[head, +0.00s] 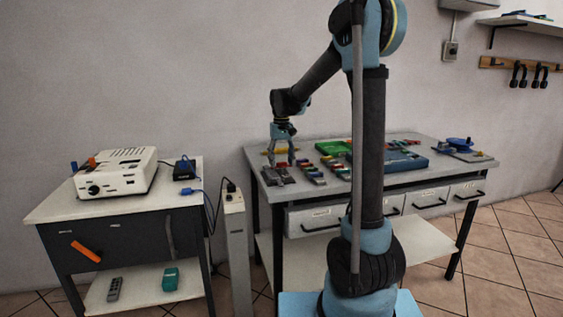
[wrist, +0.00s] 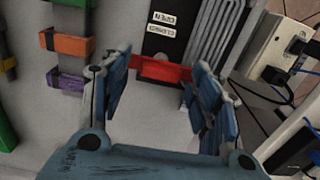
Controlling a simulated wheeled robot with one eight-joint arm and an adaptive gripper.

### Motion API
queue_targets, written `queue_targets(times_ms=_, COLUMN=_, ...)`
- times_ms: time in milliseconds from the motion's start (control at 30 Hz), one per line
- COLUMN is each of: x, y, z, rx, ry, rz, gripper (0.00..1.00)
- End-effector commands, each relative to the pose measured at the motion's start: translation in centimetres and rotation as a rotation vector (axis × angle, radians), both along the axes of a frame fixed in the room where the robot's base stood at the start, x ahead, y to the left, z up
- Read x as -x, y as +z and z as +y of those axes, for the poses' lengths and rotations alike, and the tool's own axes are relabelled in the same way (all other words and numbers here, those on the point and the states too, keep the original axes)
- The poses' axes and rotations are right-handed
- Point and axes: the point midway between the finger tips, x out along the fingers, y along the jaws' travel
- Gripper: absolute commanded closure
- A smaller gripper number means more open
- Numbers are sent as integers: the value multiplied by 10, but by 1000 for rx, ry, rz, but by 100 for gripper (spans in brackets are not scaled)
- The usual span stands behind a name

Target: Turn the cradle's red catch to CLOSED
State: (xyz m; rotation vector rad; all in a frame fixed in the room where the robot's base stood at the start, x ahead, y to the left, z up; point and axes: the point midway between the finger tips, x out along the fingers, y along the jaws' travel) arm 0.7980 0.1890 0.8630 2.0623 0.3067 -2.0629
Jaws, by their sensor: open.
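The cradle (wrist: 155,45) is a dark plate beside a grey ribbed block (wrist: 212,35). It also shows in the head view (head: 270,178) at the table's near left corner. Its red catch (wrist: 162,70) is a bar lying crosswise in the wrist view, just below two white labels, OPEN (wrist: 163,18) and CLOSED (wrist: 158,29). I cannot tell which label the catch is set to. My gripper (wrist: 156,80) is open, with one finger near each end of the catch. I cannot tell whether they touch it. In the head view my gripper (head: 281,158) points down over the cradle.
Orange (wrist: 68,44), purple (wrist: 66,81) and green clips lie left of the cradle in the wrist view. A white socket post (head: 236,240) with a plug and cable stands beside the table (head: 400,175). A side cabinet (head: 130,235) carries a white device (head: 118,172).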

Motion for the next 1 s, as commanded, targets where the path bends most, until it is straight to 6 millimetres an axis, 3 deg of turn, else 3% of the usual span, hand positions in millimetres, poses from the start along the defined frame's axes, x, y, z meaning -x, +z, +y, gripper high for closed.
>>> queue_targets(times_ms=267, x=0, y=10, z=0, rx=0, ry=0, rz=0, gripper=43)
queue_targets(times_ms=733, x=-1, y=90, z=0, rx=0, ry=0, rz=1, gripper=43)
queue_targets(times_ms=1000, x=-1, y=116, z=0, rx=0, ry=0, rz=1, gripper=43)
